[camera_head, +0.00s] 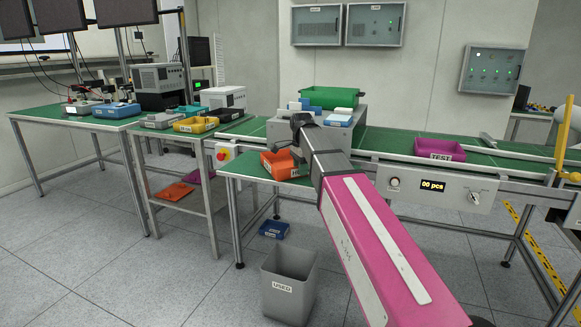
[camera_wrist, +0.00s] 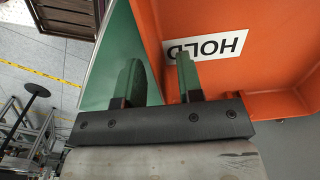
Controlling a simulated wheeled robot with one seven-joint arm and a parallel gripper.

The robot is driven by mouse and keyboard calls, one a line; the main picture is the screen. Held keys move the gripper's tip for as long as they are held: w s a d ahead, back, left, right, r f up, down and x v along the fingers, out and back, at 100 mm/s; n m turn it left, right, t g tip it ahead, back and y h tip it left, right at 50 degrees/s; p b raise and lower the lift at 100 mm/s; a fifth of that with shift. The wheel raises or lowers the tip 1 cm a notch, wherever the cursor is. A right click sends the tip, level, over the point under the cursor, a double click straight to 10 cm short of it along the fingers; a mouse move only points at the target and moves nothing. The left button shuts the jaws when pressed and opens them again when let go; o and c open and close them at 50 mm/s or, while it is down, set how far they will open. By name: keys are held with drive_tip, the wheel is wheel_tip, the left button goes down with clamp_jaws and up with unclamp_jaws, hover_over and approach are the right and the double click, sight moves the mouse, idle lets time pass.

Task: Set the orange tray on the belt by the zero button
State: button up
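The orange tray (camera_head: 276,163) sits on the green top of the low table left of the counter panel, partly hidden behind my wrist. In the wrist view the tray (camera_wrist: 285,65) fills the right side, with a white HOLD label upside down. My gripper (camera_wrist: 160,62) is at the tray's edge with its two fingers apart; one finger is over the green surface and the other over the orange. I see no clear contact. The belt (camera_head: 390,143) runs behind the panel. A round white button (camera_head: 395,183) sits left of the "00 pcs" display; its label is too small to read.
A magenta TEST tray (camera_head: 439,150) stands on the belt above the panel. A grey block (camera_head: 357,138) with a green bin (camera_head: 333,97) and small boxes is behind my wrist.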

drive_tip(key=shift+f, duration=0.25)
clamp_jaws()
drive_tip(key=shift+r, duration=0.15)
